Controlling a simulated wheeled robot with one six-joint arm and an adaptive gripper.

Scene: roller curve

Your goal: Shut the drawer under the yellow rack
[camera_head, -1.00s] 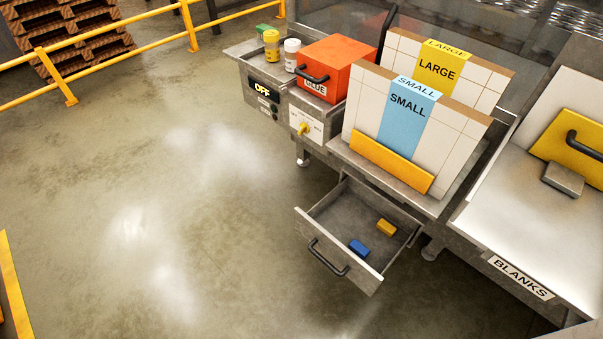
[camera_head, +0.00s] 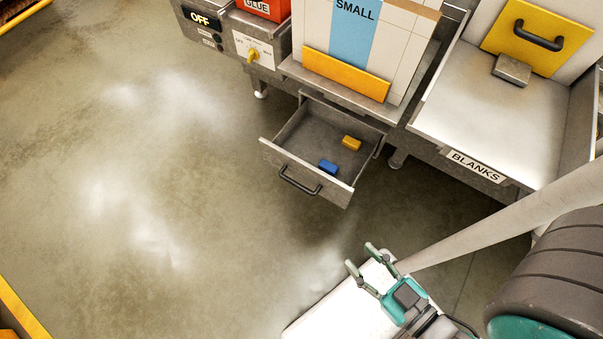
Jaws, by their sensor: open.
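The grey metal drawer (camera_head: 272,154) stands pulled out below the rack with the yellow front strip (camera_head: 346,74), which holds white panels with a blue SMALL label. Its dark bar handle (camera_head: 299,181) is on the front face. A blue block (camera_head: 328,167) and a yellow block (camera_head: 351,143) lie inside the drawer. My gripper (camera_head: 360,257) is at the lower middle, in front of and below the drawer in the picture. Its two fingers are apart and empty, and it does not touch the drawer.
The BLANKS table (camera_head: 500,110) stands to the right, with a yellow handled plate (camera_head: 525,40) and a grey block (camera_head: 511,70) on it. A panel with an OFF display (camera_head: 201,19) and an orange GLUE box (camera_head: 262,8) are at upper left. The floor to the left is clear.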

